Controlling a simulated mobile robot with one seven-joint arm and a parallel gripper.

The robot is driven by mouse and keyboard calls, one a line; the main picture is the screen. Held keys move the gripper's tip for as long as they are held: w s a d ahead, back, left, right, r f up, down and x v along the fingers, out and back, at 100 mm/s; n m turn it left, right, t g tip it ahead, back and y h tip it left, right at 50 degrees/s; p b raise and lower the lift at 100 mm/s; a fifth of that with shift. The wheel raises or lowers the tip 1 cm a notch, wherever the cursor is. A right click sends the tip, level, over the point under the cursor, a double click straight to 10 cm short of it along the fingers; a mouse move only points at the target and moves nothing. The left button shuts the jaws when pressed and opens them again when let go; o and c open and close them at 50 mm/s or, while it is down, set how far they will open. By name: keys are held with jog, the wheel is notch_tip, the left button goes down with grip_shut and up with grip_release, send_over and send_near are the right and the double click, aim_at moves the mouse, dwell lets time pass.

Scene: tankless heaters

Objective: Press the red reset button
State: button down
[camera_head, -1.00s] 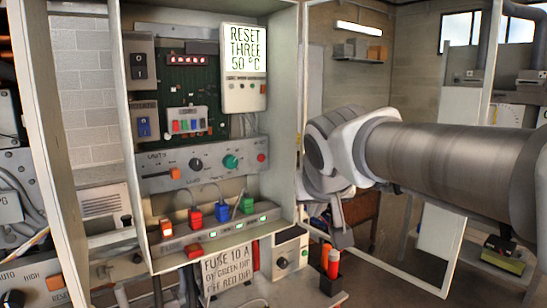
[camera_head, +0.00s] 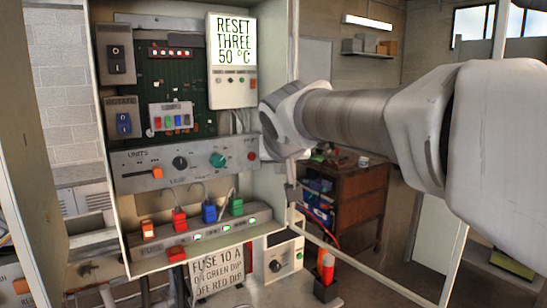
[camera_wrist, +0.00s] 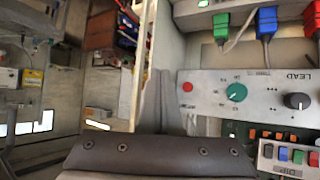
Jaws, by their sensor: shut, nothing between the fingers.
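The red reset button (camera_head: 252,155) is a small round red button at the right end of the grey control strip (camera_head: 140,165). It also shows in the wrist view (camera_wrist: 187,87), beside the green knob (camera_wrist: 236,92). The button is in plain sight in both views.
The cabinet's right side wall (camera_head: 270,120) stands between the strip and the open room. A display (camera_head: 232,60) reads RESET THREE 50 °C. Cable plugs (camera_head: 208,212) and a black knob (camera_head: 180,162) are nearby. A wooden cabinet (camera_head: 362,205) stands behind at right.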

aim_at(252, 156)
jog(key=shift+w, duration=0.1)
jog(key=w+a+p, duration=0.3)
jog(key=w+a, duration=0.2)
jog(key=w, duration=0.2)
jog(key=shift+w, duration=0.1)
dwell(2.1)
jog(key=shift+w+a, duration=0.2)
jog(key=shift+w, duration=0.1)
jog(key=shift+w+a, duration=0.2)
jog(key=shift+w, duration=0.1)
dwell(0.6)
dwell(0.4)
jog(key=shift+s+d+b, duration=0.45)
jog(key=shift+s+b, duration=0.05)
jog(key=shift+s, duration=0.15)
jog(key=shift+s, duration=0.1)
